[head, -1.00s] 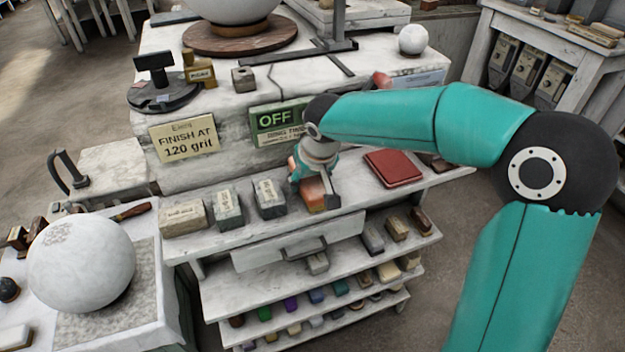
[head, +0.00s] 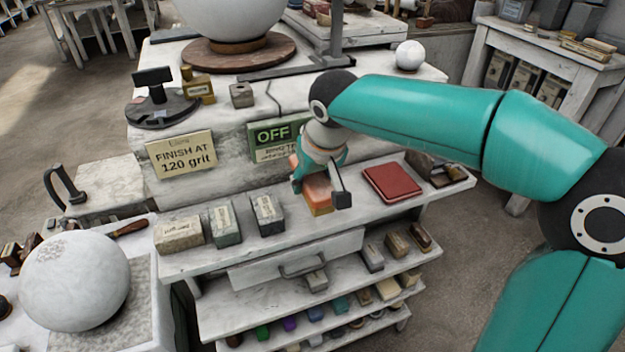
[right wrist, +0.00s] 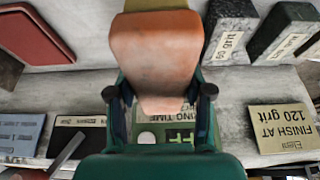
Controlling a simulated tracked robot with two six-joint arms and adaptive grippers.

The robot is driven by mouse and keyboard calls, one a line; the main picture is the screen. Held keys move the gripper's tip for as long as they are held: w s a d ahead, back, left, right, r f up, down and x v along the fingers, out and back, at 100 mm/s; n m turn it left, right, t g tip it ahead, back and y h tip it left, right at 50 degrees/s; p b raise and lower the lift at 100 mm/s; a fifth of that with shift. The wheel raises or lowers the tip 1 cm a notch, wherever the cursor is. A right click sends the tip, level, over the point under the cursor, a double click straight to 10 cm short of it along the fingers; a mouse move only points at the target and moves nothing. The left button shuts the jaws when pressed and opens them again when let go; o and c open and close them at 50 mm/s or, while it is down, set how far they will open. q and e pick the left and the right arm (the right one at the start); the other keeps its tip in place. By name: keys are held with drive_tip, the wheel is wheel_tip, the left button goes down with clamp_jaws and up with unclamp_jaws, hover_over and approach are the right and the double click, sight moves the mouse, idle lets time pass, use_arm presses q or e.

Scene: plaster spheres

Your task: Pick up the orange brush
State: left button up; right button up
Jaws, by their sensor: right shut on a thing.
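The orange brush (head: 318,194) is a small block with a worn pinkish-orange face. My right gripper (head: 320,184) is shut on it, with one finger on each side, and holds it just above the bench ledge. In the right wrist view the brush (right wrist: 155,55) sits between the two fingers of the right gripper (right wrist: 160,98), its lower end towards the palm. The far side of the brush is hidden. My left gripper is not in view.
Several labelled grit blocks (head: 224,224) stand left of the brush on the ledge. A red flat box (head: 392,182) lies to its right. Shelves with coloured blocks are below.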

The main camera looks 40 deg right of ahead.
drive_tip(key=s+a+b, duration=0.2)
drive_tip(key=s+a, duration=0.2)
drive_tip(key=s, duration=1.2)
drive_tip(key=shift+s, duration=0.3)
drive_tip(key=shift+w+r, duration=0.1)
drive_tip(key=shift+w, duration=0.1)
